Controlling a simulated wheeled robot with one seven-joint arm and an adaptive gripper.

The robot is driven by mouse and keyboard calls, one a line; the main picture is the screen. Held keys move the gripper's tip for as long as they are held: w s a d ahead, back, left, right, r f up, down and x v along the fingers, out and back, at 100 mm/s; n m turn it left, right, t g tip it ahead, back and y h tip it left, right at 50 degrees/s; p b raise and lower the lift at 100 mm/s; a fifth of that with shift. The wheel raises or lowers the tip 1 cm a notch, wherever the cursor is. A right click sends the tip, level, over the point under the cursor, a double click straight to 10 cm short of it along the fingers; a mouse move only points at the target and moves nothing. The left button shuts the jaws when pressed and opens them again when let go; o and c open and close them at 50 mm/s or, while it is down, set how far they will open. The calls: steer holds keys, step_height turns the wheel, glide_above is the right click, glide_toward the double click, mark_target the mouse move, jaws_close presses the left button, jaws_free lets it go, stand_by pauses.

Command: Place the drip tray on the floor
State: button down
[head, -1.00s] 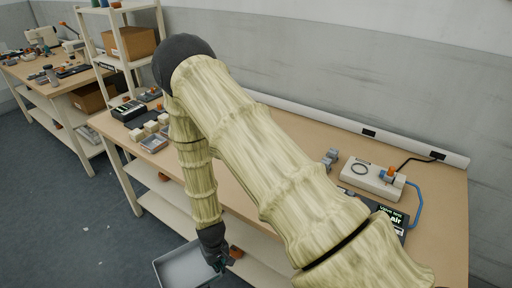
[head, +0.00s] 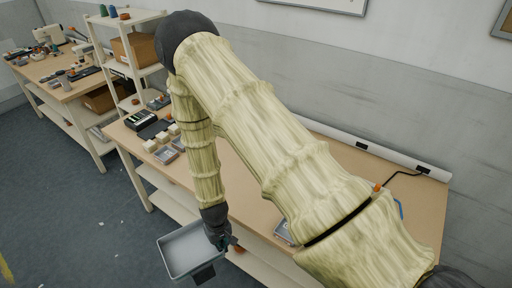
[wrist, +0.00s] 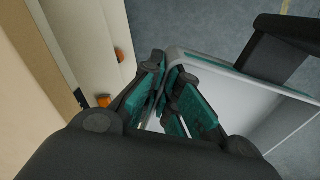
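The drip tray (head: 180,258) is a shallow grey rectangular tray with a dark handle-like piece (head: 204,275) on its near side. It hangs beside the workbench's front edge, over the floor (head: 95,235). My gripper (head: 222,243) is at the tray's right corner in the head view. In the wrist view, my gripper's teal fingers (wrist: 172,98) are closed on the tray's near wall, and the tray (wrist: 225,85) extends to the right. The exact contact is partly hidden by the fingers. The height of the tray above the floor is hard to tell.
The workbench (head: 250,190) with lower shelves stands right beside the tray. Orange items (wrist: 122,56) show by its side in the wrist view. A second bench (head: 65,95) and a shelf rack (head: 120,50) stand at the back left. The floor to the left is open.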

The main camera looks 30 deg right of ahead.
step_height(320, 180, up, 3)
steer(key=shift+r+p, duration=0.15)
steer(key=shift+p, duration=1.05)
steer(key=shift+f, duration=0.25)
